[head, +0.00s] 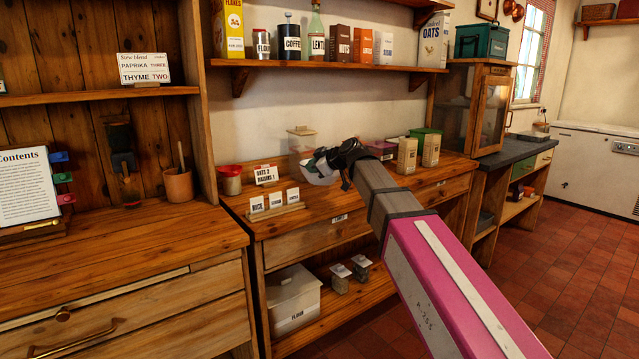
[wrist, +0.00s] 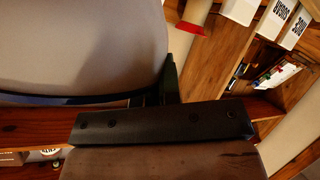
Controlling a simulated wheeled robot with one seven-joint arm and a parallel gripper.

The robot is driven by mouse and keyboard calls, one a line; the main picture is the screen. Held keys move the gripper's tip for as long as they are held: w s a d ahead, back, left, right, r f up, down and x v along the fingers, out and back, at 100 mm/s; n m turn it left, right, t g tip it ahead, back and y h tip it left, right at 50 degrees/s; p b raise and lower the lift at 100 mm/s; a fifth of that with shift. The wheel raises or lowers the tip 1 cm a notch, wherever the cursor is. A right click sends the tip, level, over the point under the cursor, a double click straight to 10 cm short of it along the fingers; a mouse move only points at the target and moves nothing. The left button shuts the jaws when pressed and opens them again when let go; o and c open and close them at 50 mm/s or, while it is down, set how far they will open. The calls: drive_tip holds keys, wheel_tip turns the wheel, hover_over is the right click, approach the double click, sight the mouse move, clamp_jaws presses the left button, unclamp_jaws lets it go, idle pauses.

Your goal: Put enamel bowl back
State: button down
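The enamel bowl (head: 318,172) is pale with a dark rim and shows at the end of my arm, above the pine counter, in the head view. In the wrist view its pale wall and dark rim (wrist: 80,50) fill the upper left, right against a dark finger. My gripper (head: 343,160) appears shut on the bowl's rim and holds it tilted. The fingertips are small in the head view, and only part of the gripper (wrist: 165,122) shows in the wrist view.
A shelf (head: 330,66) of packets and tins runs above. The counter's front middle is clear.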

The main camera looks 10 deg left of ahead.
sight(324, 180)
drive_tip(key=w, duration=0.1)
drive_tip(key=w+d+f, duration=0.1)
drive_tip(key=w+f, duration=0.1)
drive_tip(key=shift+d, duration=0.3)
drive_tip(key=shift+f, duration=2)
drive_tip(key=c, duration=1.3)
unclamp_jaws()
drive_tip(key=v, duration=1.2)
drive_tip(key=s+d+f+m+g+h, duration=0.1)
drive_tip(key=d+f+m+h, duration=0.25)
drive_tip(key=d+f, duration=0.65)
drive_tip(key=s+d+f+m+g+h, duration=0.1)
drive_tip(key=s+d+f+m+h, duration=0.3)
drive_tip(key=f, duration=1)
drive_tip(key=s+d+f+m+g+h, duration=0.1)
drive_tip(key=s+d+f+m, duration=0.2)
drive_tip(key=d+f, duration=0.3)
drive_tip(key=s+d+f+m+g+h, duration=0.1)
drive_tip(key=s+d+f+m+h, duration=0.1)
drive_tip(key=s+d+f+m, duration=0.2)
drive_tip(key=s+d+f+m+g+h, duration=0.1)
drive_tip(key=s+d+f+m, duration=0.3)
drive_tip(key=d+f, duration=0.5)
drive_tip(key=shift+s+d+f+g, duration=0.1)
drive_tip(key=shift+d+f+g, duration=0.1)
drive_tip(key=shift+d, duration=0.1)
drive_tip(key=shift+s+d+f+g, duration=0.1)
drive_tip(key=shift+d+g, duration=0.1)
drive_tip(key=shift+d, duration=0.15)
